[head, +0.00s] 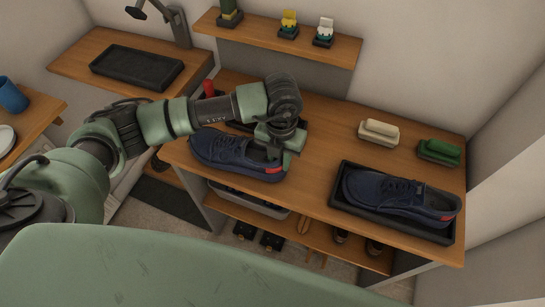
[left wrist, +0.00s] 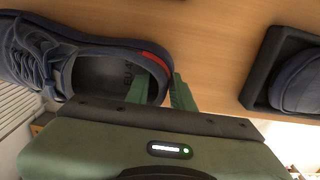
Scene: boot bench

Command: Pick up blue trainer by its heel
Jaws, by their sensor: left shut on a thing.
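A blue trainer (head: 225,149) with a red heel patch is near the front left edge of the bench, toe to the left. My left gripper (head: 283,150) is shut on its heel, with one finger inside the opening and one outside. The left wrist view shows this trainer (left wrist: 45,55) and the gripper (left wrist: 160,90) at its heel wall. I cannot tell whether the sole touches the bench. A second blue trainer (head: 390,190) lies in a black tray (head: 437,236) at the right; part of it shows in the left wrist view (left wrist: 300,88). My right gripper is not in view.
The wooden bench (head: 325,150) is clear between the two trainers. A cream brush (head: 379,131) and a green brush (head: 440,151) stand at the back. A shelf (head: 260,40) with small items hangs above. A red-topped item (head: 209,88) is behind my arm.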

